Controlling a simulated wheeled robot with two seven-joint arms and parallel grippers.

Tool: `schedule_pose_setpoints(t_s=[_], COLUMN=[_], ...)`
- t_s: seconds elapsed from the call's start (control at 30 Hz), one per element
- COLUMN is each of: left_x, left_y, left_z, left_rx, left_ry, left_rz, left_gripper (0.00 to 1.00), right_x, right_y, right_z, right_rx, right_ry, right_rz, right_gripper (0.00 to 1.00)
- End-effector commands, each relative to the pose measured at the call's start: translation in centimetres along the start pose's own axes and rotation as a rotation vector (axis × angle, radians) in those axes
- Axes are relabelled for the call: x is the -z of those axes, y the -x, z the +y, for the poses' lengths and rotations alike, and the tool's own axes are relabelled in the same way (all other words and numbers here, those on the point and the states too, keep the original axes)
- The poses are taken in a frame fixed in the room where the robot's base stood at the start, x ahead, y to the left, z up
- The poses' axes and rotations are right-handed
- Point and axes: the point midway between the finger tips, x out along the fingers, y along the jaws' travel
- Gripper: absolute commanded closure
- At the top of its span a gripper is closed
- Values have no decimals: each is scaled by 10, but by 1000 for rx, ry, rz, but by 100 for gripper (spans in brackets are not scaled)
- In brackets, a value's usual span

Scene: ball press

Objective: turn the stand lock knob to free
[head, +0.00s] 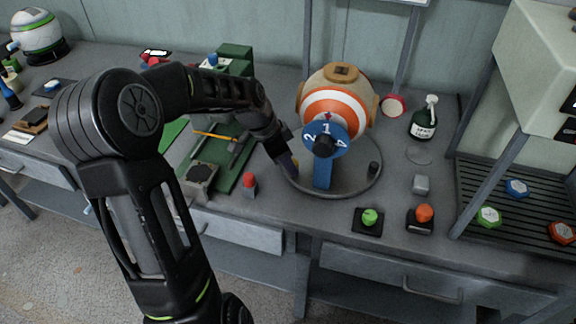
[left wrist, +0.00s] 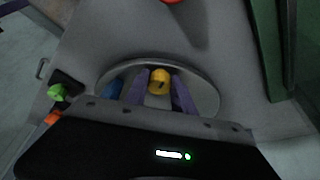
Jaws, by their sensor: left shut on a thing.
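The stand is a grey round plate (head: 352,190) with a blue post (head: 322,172). It bears an orange-and-white striped ball (head: 335,102) and a blue numbered dial (head: 340,142) facing front. A yellow lock knob (left wrist: 159,77) with a dark mark shows in the left wrist view, at the plate, between the purple fingers of my left gripper (left wrist: 160,88). In the head view my left gripper (head: 288,163) reaches down to the plate's left side and mostly hides the knob there. It is shut on the knob. My right gripper is not in view.
A green button (head: 370,217) and an orange button (head: 424,213) stand in front of the plate on the right. A red-topped cylinder (head: 249,185) and a green board (head: 232,178) lie left of the gripper. A dark bottle (head: 424,120) stands behind right.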

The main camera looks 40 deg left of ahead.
Motion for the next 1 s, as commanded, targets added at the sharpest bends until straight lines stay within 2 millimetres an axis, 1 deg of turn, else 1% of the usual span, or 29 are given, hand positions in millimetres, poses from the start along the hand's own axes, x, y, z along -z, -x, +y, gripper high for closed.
schedule_pose_setpoints(t_s=[0.03,0.1,0.3,0.5,0.7,1.0], left_x=[0,0,1,1,2,2], left_y=[-2,-3,-2,-1,0,0], left_z=[0,2,3,5,5,5], left_rx=[20,44,109,154,180,186], left_ry=[35,93,249,364,426,444], left_rz=[2,1,2,1,1,1], left_gripper=[100,100,100,100,100,100], right_x=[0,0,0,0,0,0], right_y=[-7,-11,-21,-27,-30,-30], right_z=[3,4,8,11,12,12], right_rx=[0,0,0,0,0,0], right_ry=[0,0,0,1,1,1], right_rz=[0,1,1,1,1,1], right_gripper=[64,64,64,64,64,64])
